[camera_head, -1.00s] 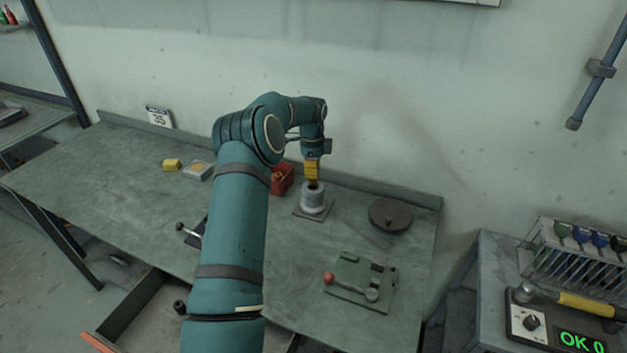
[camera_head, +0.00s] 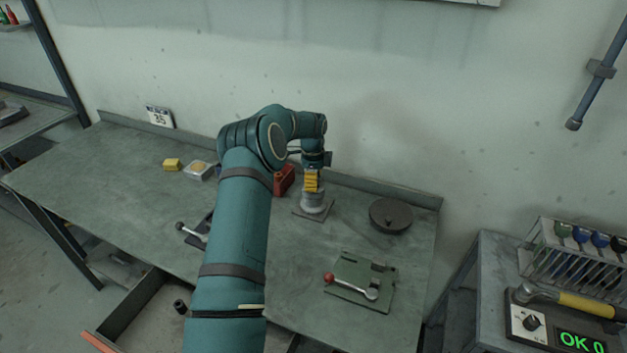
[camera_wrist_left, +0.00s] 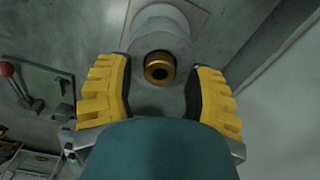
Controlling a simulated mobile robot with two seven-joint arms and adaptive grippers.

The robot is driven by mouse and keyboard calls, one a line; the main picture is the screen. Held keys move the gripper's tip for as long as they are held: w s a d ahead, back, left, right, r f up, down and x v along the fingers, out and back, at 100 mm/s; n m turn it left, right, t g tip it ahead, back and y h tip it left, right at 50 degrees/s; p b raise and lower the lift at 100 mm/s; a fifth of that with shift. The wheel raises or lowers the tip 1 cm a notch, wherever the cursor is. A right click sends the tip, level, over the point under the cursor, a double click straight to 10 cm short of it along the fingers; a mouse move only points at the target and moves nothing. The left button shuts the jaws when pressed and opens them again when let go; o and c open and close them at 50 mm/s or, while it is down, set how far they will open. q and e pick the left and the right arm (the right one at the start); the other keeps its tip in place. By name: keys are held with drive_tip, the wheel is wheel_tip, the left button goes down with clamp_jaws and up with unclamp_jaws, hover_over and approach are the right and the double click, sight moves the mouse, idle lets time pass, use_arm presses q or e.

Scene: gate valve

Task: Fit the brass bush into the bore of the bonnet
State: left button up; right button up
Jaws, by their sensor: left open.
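The bonnet (camera_head: 313,204) is a grey stepped cylinder standing upright on a square plate on the bench. In the left wrist view the bonnet (camera_wrist_left: 160,30) is seen from its upper end. The brass bush (camera_wrist_left: 159,67) sits at the middle of that end, in the bore mouth, with its ring and dark hole showing. How deep it sits I cannot tell. My left gripper (camera_head: 312,184) is just above the bonnet, pointing down. Its yellow fingers (camera_wrist_left: 158,90) are open, one on each side of the bush and apart from it. My right gripper is not in view.
A red box (camera_head: 284,180) stands close behind and left of the bonnet. A dark round disc (camera_head: 391,215) lies to the right. A green fixture with a red-knobbed lever (camera_head: 358,285) is nearer. An open drawer (camera_head: 140,318) juts out at front left. The bench's left part is mostly clear.

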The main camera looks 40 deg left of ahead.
use_arm(q)
wheel_tip(320, 180, up, 12)
drive_tip(key=shift+r, duration=0.15)
idle(0.4)
drive_tip(key=shift+s, duration=0.1)
idle(0.4)
